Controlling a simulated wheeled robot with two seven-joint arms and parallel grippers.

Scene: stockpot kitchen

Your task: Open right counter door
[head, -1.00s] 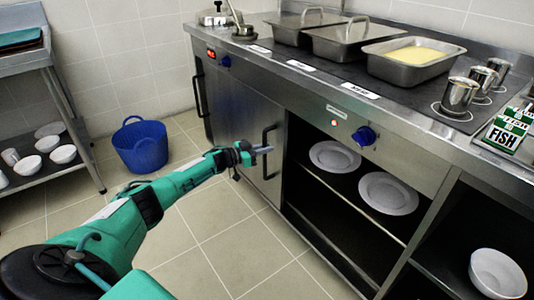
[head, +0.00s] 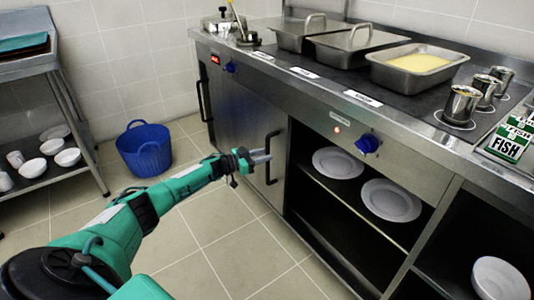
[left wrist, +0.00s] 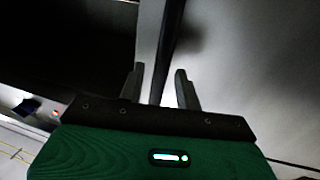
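The right counter door (head: 242,135) is a grey steel panel under the counter and looks shut. Its black vertical bar handle (head: 273,157) is at its right edge. My left gripper (head: 262,157) is at the handle's height with its two fingers apart. In the left wrist view the dark handle bar (left wrist: 168,45) runs down toward the gap between the open fingers (left wrist: 159,88). I cannot tell how deep the bar lies between them; no finger is seen pressed on it. My right gripper is not in view.
Right of the door is an open shelf bay with white plates (head: 390,200). The left door's handle (head: 203,98) is farther back. Blue knobs (head: 367,144) stick out of the counter front. A blue basket (head: 145,150) stands on the floor; the tiles before the door are clear.

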